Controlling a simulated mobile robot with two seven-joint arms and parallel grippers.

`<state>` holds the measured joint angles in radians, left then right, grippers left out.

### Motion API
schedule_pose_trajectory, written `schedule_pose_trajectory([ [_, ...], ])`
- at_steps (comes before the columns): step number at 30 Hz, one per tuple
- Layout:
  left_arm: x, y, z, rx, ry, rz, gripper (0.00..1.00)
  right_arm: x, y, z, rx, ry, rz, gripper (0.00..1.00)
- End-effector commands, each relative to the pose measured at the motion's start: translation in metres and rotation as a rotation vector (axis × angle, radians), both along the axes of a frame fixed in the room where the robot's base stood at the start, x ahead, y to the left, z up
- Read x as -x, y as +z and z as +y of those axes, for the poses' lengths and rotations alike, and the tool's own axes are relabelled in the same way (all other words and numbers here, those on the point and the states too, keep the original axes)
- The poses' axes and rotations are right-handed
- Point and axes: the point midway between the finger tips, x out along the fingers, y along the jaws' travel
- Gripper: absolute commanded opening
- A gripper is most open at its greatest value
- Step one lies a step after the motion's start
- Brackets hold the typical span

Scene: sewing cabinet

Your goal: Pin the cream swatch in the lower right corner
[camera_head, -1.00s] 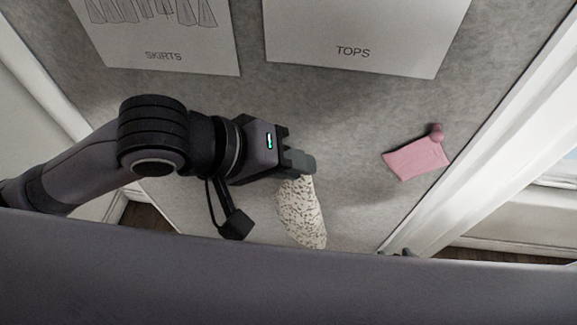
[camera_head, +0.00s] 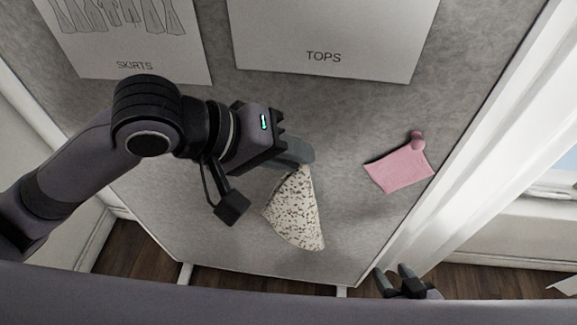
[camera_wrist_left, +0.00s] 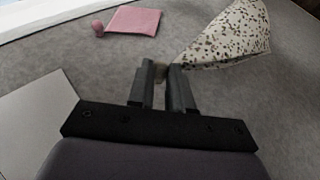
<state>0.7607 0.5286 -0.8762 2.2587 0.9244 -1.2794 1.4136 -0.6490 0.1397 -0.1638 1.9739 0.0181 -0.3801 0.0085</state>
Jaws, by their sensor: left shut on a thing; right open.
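The cream swatch (camera_head: 295,212) with dark speckles hangs from my left gripper (camera_head: 304,152) in front of the grey board (camera_head: 345,165). My left gripper is shut on its upper edge. In the left wrist view the swatch (camera_wrist_left: 232,38) spreads to the upper right of the fingertips (camera_wrist_left: 167,68). I cannot tell whether it touches the board. Any pin at the grip is hidden by the fingers. My right gripper (camera_head: 398,277) is open and empty at the bottom right, below the board's lower right corner.
A pink swatch (camera_head: 400,170) is held on the board's right side by a pink pin (camera_head: 417,140). Sheets labelled SKIRTS (camera_head: 135,45) and TOPS (camera_head: 325,35) are above. A white frame (camera_head: 470,130) runs along the board's right edge. The lower right of the board is bare.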

Motion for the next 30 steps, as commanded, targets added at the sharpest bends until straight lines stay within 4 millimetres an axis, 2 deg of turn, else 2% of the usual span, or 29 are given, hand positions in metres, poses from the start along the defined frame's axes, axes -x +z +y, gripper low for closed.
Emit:
schedule_pose_trajectory([
  [4, -0.012, -0.002, -0.001, 0.002, 0.0, -0.002, 0.0, 0.0, -0.008, 0.002, -0.005, 0.002, 0.004, 0.49],
  [6, -0.018, 0.004, -0.002, 0.001, 0.001, 0.003, 0.0, 0.0, 0.004, 0.003, -0.005, 0.004, 0.005, 0.49],
  [9, -0.025, 0.003, -0.002, 0.0, 0.001, 0.004, 0.0, -0.001, 0.01, 0.003, -0.003, 0.006, -0.005, 0.49],
  [15, -0.037, 0.002, -0.003, 0.001, 0.001, 0.002, 0.0, -0.001, 0.015, 0.0, 0.005, 0.005, -0.013, 0.49],
  [30, -0.044, 0.0, -0.004, 0.001, -0.001, 0.001, 0.0, 0.002, 0.01, -0.005, 0.016, 0.001, -0.002, 0.49],
])
